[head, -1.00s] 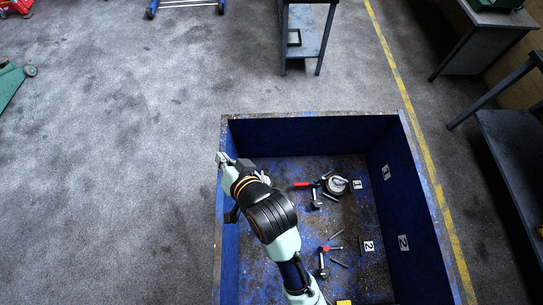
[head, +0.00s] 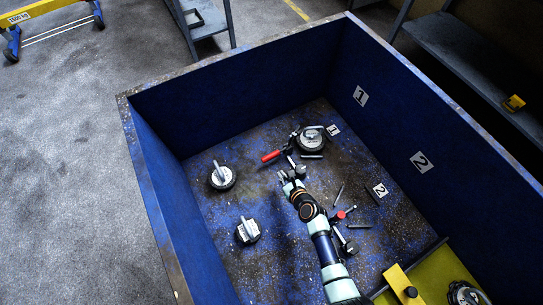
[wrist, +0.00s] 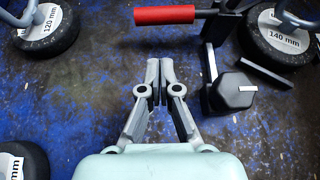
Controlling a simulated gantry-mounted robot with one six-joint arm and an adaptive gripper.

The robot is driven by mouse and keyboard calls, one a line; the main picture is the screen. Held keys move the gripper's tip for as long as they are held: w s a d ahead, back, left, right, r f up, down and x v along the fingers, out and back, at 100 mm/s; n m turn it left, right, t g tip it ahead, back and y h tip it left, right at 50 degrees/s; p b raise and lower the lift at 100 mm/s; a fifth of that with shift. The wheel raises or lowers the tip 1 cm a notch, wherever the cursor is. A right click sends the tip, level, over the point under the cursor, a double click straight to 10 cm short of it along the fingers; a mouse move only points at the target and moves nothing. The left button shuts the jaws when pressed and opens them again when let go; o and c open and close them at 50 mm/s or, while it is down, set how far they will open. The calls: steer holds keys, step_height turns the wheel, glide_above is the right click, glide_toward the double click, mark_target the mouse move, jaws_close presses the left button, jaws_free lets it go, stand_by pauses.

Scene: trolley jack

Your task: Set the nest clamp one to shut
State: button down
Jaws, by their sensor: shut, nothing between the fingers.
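The clamp by the floor plate marked 1 has a red handle (head: 271,156) and a dark arm, and it sits beside a round 140 mm weight (head: 312,138). The handle lies low, pointing left in the head view. In the wrist view the red grip (wrist: 165,15) crosses the top, with the clamp's black hexagonal tip (wrist: 235,92) to the right. My gripper (head: 282,176) is inside the blue box, on the near side of the handle. Its fingers (wrist: 160,65) are together, empty, and apart from the red grip in the picture.
The blue box's walls (head: 240,75) surround the work area. A second red-handled clamp (head: 341,215) is beside my arm, near floor plate 2 (head: 379,190). Two loose round weights (head: 222,176) (head: 247,231) stand to the left. A yellow fixture (head: 420,285) is at the lower right.

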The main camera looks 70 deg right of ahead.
steer(key=b+x, duration=0.5)
steer(key=x, duration=0.3)
steer(key=shift+w+d+f+b, duration=0.1)
steer(key=shift+w+f+b, duration=0.1)
steer(key=shift+w+b, duration=0.15)
steer(key=shift+w+d+f, duration=0.15)
steer(key=shift+w+d, duration=0.25)
steer(key=shift+w, duration=0.15)
